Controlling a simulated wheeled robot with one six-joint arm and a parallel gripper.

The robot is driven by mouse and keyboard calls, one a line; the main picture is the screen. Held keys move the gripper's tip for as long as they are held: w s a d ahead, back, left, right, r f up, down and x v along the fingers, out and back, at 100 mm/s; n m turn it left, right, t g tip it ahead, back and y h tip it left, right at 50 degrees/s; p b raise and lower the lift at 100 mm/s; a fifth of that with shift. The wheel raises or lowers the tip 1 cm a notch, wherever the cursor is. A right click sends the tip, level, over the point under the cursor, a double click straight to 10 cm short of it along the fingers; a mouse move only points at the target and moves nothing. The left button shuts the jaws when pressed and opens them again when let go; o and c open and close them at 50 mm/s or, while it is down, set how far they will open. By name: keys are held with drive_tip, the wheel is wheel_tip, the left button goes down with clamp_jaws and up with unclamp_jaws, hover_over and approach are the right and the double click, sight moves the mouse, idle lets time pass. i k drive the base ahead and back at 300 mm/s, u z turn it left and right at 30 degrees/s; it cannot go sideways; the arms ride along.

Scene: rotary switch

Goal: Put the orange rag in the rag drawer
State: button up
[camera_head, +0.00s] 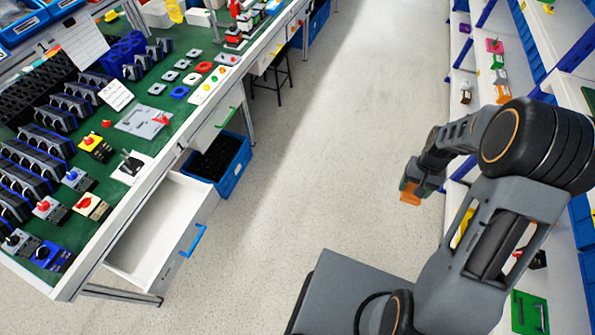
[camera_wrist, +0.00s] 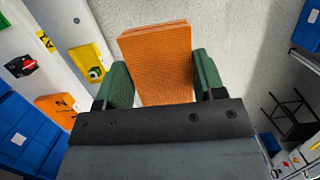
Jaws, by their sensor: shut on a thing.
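The orange rag (camera_wrist: 158,62) is a folded, textured block between the two green fingers of my gripper (camera_wrist: 161,76) in the wrist view. My gripper is shut on it. In the head view my gripper (camera_head: 411,188) hangs over the aisle floor near the right-hand shelves, with the orange rag (camera_head: 409,197) below its wrist. An open white drawer (camera_head: 155,222) with a blue handle sticks out of the green-topped bench at the left. It looks empty, and my gripper is well apart from it. A drawer with a green handle (camera_head: 225,118) beyond it looks shut. No label marking the rag drawer is readable.
The green bench (camera_head: 130,190) carries many switches and parts. A blue crate (camera_head: 221,168) stands on the floor beyond the open drawer. A black stool (camera_head: 270,80) is farther back. Shelves (camera_head: 540,40) line the right. The aisle floor between is clear.

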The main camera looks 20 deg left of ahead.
sight(176, 232)
drive_tip(key=u, duration=3.3)
drive_tip(key=i, duration=1)
